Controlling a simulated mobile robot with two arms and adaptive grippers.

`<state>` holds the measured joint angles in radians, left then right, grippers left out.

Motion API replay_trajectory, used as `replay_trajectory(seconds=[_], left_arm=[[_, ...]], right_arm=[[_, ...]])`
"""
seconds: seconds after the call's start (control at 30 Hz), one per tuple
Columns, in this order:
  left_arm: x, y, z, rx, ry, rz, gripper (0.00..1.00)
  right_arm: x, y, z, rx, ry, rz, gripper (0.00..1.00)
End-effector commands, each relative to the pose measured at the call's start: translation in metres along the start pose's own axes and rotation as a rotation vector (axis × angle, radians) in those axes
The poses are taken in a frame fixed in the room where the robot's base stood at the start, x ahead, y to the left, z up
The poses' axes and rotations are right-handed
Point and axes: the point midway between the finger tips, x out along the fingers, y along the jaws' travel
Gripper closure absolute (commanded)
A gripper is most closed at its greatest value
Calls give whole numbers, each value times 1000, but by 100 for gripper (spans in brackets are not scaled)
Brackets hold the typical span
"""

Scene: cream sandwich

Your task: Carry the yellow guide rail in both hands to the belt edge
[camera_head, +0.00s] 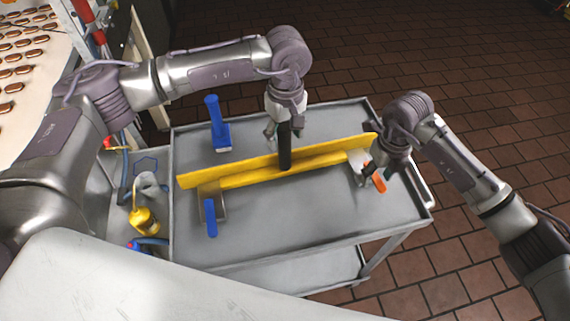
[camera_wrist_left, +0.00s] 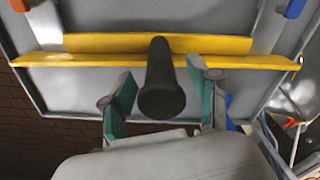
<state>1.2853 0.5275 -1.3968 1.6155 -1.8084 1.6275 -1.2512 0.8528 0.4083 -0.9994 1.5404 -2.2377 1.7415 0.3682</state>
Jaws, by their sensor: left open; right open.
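The yellow guide rail (camera_head: 232,177) lies lengthwise across the grey cart top; it also spans the left wrist view (camera_wrist_left: 100,58). A black upright cylinder (camera_head: 285,158) stands at the rail's middle and hides part of it; I cannot tell whether it is fixed to the rail. My left gripper (camera_head: 284,118) is open above the rail, its teal-padded fingers (camera_wrist_left: 160,98) on either side of the cylinder, with visible gaps. My right gripper (camera_head: 376,172) is open near the rail's right end, its fingers partly hidden. The belt (camera_head: 38,75) carries rows of brown sandwiches at upper left.
The cart top (camera_head: 300,215) also holds a blue-handled tool (camera_head: 218,125) behind the rail, a blue-handled scraper (camera_head: 211,215) in front, and an orange-handled item (camera_head: 379,182) by my right gripper. A yellow can (camera_head: 143,220) stands in the left side tray. The front cart top is mostly clear.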

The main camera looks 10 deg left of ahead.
Motion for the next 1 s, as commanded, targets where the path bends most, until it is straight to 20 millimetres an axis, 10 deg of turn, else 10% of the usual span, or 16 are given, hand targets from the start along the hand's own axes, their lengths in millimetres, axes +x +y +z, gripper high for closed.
replay_trajectory(seconds=[0.53, 0.83, 1.0], left_arm=[[20, 0, 0, 1, 0, 0, 39], [19, 0, 0, 1, 0, 0, 89], [19, 0, 0, 1, 0, 1, 100]], right_arm=[[19, 0, 0, 0, -1, 0, 48], [19, 0, 0, 0, -1, 0, 98], [19, 0, 0, 0, -1, 0, 100]])
